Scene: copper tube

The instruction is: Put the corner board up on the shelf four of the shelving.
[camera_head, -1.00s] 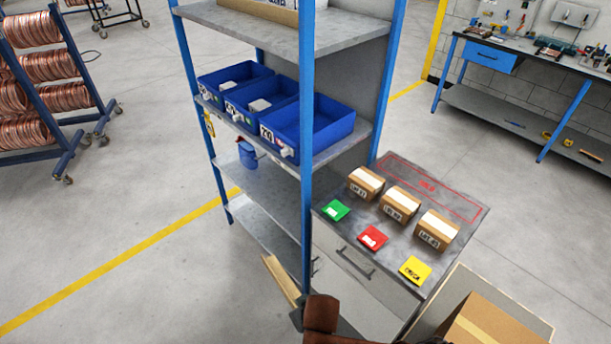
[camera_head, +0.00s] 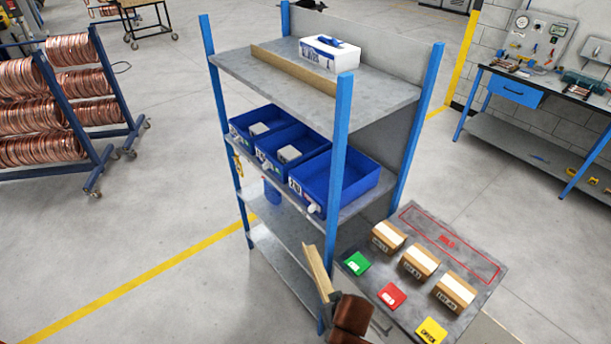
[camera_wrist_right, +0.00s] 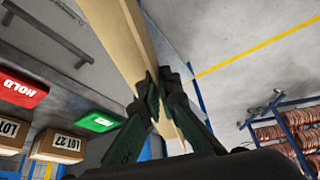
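The corner board (camera_head: 317,272) is a tan, narrow strip, tilted and held in front of the shelving's lower right part; it also fills the upper middle of the right wrist view (camera_wrist_right: 122,35). My right gripper (camera_head: 333,297) is shut on it near its lower end in the head view; the dark fingers (camera_wrist_right: 160,85) pinch it in the wrist view. The blue-posted shelving (camera_head: 341,125) stands at the centre. Its top shelf (camera_head: 370,97) carries another long tan board (camera_head: 290,68) along the left edge and a white-and-blue box (camera_head: 330,52). My left gripper is not in view.
Three blue bins (camera_head: 335,185) fill the shelf below. Right of the shelving, a grey cabinet top (camera_head: 408,290) holds small cartons (camera_head: 455,292) and green, red and yellow cards. The top shelf's front right is bare. A copper coil rack (camera_head: 95,150) stands left.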

